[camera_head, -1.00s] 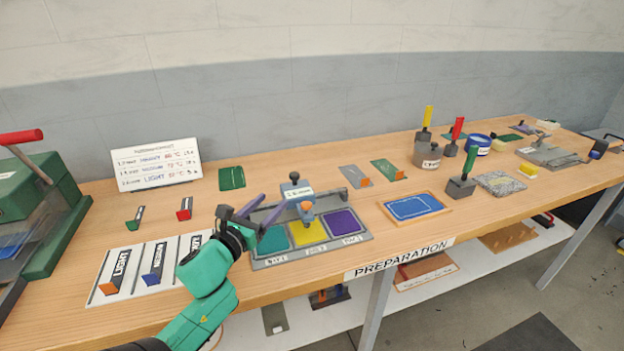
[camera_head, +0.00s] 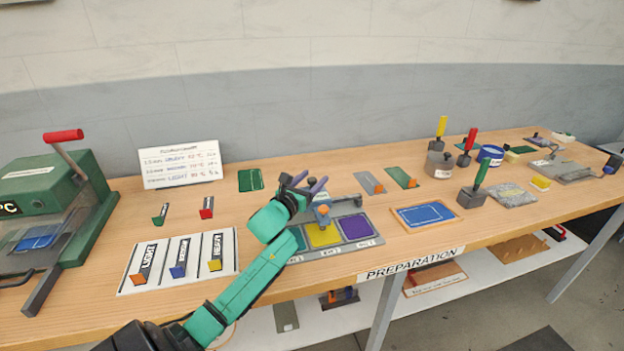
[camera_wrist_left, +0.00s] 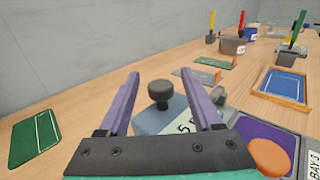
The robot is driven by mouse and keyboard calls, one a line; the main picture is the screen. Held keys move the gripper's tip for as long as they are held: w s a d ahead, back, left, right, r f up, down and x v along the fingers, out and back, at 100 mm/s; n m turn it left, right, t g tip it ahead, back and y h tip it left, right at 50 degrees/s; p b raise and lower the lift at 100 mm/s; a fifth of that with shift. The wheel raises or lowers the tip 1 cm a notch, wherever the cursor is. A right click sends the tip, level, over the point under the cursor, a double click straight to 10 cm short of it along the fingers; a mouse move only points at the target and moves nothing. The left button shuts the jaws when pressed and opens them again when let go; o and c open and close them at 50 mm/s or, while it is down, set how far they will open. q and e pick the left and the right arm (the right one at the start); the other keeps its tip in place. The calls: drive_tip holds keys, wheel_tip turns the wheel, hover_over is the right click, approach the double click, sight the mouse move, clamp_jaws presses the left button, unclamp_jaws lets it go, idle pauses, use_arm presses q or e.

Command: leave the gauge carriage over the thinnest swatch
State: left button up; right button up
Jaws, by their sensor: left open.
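The gauge plate (camera_head: 352,249) holds a teal, a yellow (camera_head: 323,235) and a purple swatch (camera_head: 356,227); their thicknesses cannot be told. The carriage's orange knob (camera_head: 322,211) shows over the middle, yellow swatch. My left gripper (camera_head: 303,183) is open and hides much of the carriage in the head view. In the left wrist view, the blue-grey carriage block (camera_wrist_left: 158,122) and its dark top knob (camera_wrist_left: 160,92) lie between and beyond the open fingers (camera_wrist_left: 160,78). Contact cannot be told. The purple swatch (camera_wrist_left: 252,138) lies to the right there. My right gripper is out of view.
A white board with labelled pieces (camera_head: 208,276) lies left of the gauge. A green press (camera_head: 50,188) stands at far left. A written card (camera_head: 180,163) stands behind.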

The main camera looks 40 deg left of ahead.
use_arm(q)
clamp_jaws()
idle(1.4)
